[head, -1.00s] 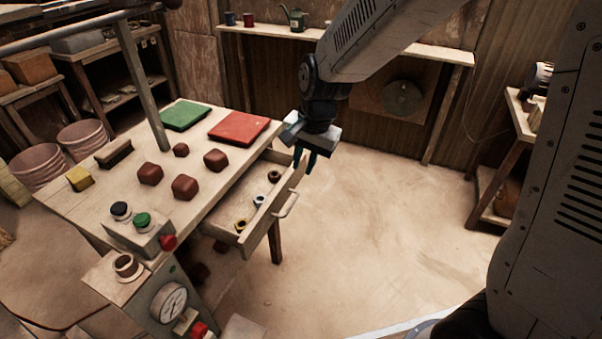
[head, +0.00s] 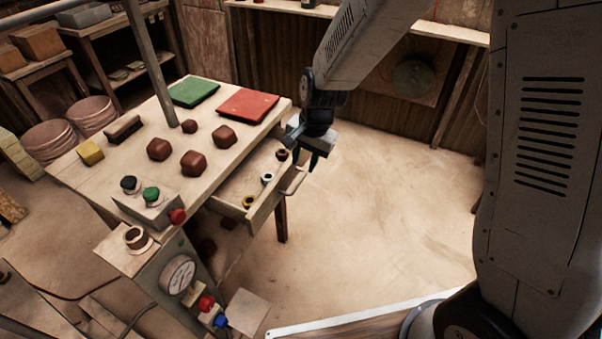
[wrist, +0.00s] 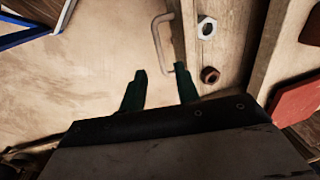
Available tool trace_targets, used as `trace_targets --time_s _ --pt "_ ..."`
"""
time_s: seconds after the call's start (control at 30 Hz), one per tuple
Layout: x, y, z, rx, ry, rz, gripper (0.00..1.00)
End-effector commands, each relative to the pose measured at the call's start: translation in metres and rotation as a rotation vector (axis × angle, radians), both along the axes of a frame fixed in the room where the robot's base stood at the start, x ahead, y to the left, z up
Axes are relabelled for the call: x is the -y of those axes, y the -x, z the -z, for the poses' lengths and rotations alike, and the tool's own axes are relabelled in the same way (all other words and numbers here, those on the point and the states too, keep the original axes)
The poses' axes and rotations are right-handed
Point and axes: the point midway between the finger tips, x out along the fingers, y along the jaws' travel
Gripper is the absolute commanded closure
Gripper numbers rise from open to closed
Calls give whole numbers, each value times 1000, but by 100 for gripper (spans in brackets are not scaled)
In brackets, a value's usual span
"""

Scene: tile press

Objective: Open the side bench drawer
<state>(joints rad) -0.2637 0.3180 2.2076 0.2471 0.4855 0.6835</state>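The side bench drawer (head: 262,212) stands pulled out from the right side of the bench, with several ring-like nuts inside. Its pale bar handle (head: 296,181) is on the front panel; it also shows in the wrist view (wrist: 157,38). My gripper (head: 311,163) is at the drawer front, close to the handle. In the wrist view my gripper (wrist: 160,88) has its two dark green fingers apart with nothing between them. The handle's near end lies by the right fingertip; I cannot tell whether they touch. A silver nut (wrist: 207,27) and a brown nut (wrist: 210,75) lie inside the drawer.
The bench top holds a red mat (head: 247,104), a green mat (head: 193,92), several brown blocks and a button box (head: 150,208). A gauge post (head: 178,274) stands in front. The floor right of the drawer (head: 370,220) is clear.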

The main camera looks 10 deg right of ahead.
Motion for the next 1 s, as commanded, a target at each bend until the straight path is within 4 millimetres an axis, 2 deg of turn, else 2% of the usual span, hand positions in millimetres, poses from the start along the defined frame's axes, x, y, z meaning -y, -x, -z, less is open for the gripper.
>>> trace_targets --time_s 0.4,0.53,0.8,0.83,0.93,1.0 --pt "-9 -6 60 -2 1 -2 68" --pt "-10 -7 69 -1 0 0 68" --pt "-10 -7 71 1 1 -1 68" --pt "-10 -7 71 1 1 -1 71" --pt "-10 -7 71 0 0 -1 99" --pt "-10 -7 71 0 0 -1 100"
